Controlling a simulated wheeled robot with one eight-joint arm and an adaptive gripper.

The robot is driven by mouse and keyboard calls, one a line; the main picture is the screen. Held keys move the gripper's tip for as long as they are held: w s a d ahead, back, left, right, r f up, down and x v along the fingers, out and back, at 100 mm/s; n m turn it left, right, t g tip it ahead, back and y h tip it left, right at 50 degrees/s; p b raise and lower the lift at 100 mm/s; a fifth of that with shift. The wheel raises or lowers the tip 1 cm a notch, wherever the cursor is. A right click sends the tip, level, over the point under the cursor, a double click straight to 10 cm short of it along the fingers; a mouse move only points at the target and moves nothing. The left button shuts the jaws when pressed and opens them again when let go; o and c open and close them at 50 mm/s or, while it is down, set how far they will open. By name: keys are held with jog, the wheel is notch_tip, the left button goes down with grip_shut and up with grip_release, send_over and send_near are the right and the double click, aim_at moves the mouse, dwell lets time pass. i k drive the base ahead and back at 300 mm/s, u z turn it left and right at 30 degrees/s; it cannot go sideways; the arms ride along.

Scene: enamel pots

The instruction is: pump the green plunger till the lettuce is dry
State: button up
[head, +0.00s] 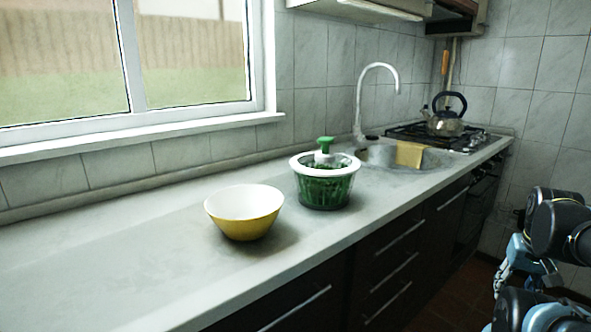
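A salad spinner (325,182) stands upright on the counter, with a clear bowl, a white lid rim and green leaves showing through. Its green plunger (325,147) stands up from the middle of the lid. The lettuce (324,188) is inside; how wet it is cannot be told. Part of my arm shows at the right edge, away from the counter. My gripper cannot be made out in this view.
A yellow bowl (245,213), white inside, stands left of the spinner. Behind and to the right are a sink with a tall tap (360,100), a yellow cloth or sponge (409,155) and a kettle (445,121) on the hob. The counter's left part (110,250) is clear.

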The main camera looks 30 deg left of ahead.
aim_at(325, 142)
jog(key=u, duration=1.55)
